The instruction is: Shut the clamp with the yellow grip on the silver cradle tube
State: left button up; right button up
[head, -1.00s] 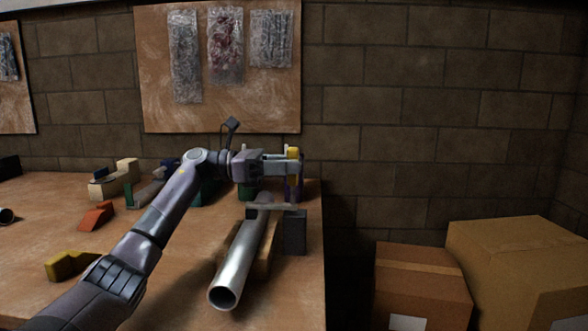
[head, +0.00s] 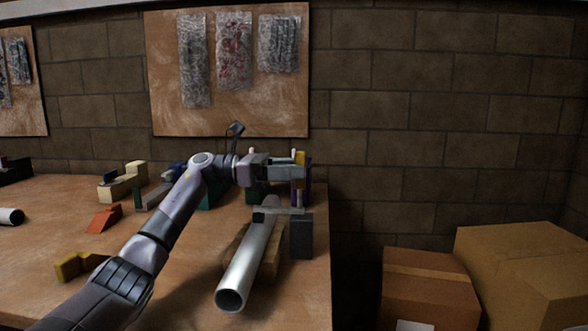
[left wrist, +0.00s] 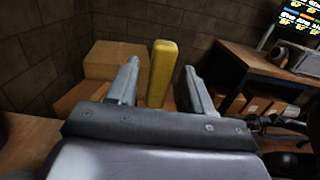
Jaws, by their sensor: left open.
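The silver tube (head: 248,265) lies on a wooden cradle (head: 272,255) near the right end of the bench, its open end towards me. The clamp's flat bar (head: 287,210) and dark block (head: 301,240) are at its far end. The yellow grip (head: 300,156) stands up above the block, partly behind my left gripper (head: 299,167). In the left wrist view the yellow grip (left wrist: 162,74) is upright between the open fingers of the left gripper (left wrist: 162,88), with a gap visible on each side. My right gripper is out of view.
Several other blocks and clamps stand at the back left, including a cream one (head: 122,184). An orange block (head: 104,219) and a yellow piece (head: 78,265) lie left of my arm. Cardboard boxes (head: 430,287) stand right of the bench (head: 185,290).

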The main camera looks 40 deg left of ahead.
pick_arm(q)
jog(key=v, duration=0.6)
jog(key=shift+s+a, duration=0.25)
jog(key=shift+a, duration=0.05)
